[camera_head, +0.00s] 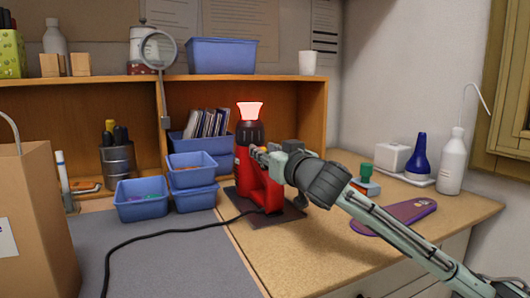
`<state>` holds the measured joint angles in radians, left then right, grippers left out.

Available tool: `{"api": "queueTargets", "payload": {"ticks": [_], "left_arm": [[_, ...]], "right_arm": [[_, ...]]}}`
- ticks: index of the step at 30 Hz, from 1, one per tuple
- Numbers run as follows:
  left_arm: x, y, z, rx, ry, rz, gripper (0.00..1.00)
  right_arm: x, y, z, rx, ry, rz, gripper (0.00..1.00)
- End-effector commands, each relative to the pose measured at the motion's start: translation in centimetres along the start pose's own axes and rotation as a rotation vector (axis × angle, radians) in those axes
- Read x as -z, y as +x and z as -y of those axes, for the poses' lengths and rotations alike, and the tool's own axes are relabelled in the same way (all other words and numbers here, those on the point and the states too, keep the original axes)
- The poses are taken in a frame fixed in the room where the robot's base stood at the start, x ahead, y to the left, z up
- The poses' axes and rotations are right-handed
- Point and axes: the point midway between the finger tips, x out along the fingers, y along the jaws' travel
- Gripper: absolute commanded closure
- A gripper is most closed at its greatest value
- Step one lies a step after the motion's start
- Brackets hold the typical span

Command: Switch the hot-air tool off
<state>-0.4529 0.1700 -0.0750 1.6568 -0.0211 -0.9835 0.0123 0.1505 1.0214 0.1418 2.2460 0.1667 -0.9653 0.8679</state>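The hot-air tool (262,188) is red and black and stands upright on a dark base plate (285,221) on the cork-coloured worktop. Its nozzle (250,110) points up and glows pinkish red. A black cable runs from the base to the left. My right gripper (264,153) reaches in from the right with its fingertips at the upper body of the tool, just below the black collar. Whether it touches the tool is unclear. The fingers are small and overlap the tool, so their opening cannot be made out. The switch cannot be told apart. My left gripper is not in view.
A purple insole-like piece (405,213) lies on the worktop at right, under my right forearm. Blue bins (142,208) are left of the tool. The grey mat (175,265) is clear except for the cable.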

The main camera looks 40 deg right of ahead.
Motion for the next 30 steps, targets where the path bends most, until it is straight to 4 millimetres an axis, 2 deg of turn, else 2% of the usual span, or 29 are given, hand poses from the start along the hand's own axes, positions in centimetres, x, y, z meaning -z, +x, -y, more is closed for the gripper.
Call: {"api": "queueTargets", "payload": {"ticks": [8, 11, 22, 30], "left_arm": [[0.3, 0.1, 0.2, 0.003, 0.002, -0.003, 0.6], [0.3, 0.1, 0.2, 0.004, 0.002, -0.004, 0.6], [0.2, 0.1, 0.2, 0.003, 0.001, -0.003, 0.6], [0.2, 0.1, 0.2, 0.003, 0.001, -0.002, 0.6]], "right_arm": [[0.0, -0.1, 0.0, 0.0, 0.0, 0.001, 0.66], [-0.1, -0.7, 0.1, 0.001, 0.001, 0.002, 0.66], [-0.1, -6.4, 0.1, 0.001, 0.003, 0.002, 0.66], [0.0, -7.5, 0.0, 0.0, 0.0, 0.0, 0.66]]}}
